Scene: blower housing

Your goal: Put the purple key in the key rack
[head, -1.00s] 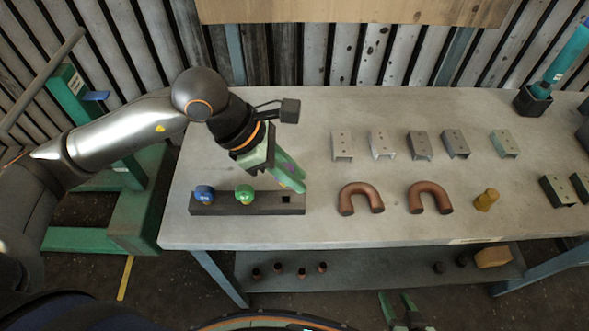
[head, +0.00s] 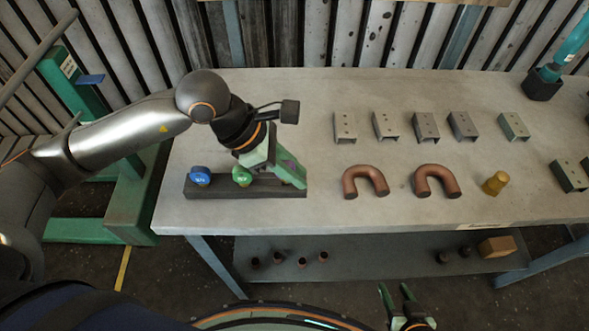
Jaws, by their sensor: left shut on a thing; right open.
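The key rack (head: 220,191) is a long dark block near the left front of the table. A blue key (head: 199,177) stands at its left end and a green key (head: 242,176) stands near its middle. My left gripper (head: 298,183) is shut, with its green fingers slanting down over the right end of the rack. The fingers hide the square hole there. The purple key is almost wholly hidden between the fingers; I cannot tell how far its lower end is from the rack. My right gripper (head: 396,296) is open and empty below the table's front edge.
Two brown curved pipes (head: 436,181) and a yellow knob (head: 495,183) lie right of the rack. Several metal brackets (head: 427,127) stand in a row behind them. A dark holder (head: 541,85) is at the back right. Small parts sit on the lower shelf (head: 380,264).

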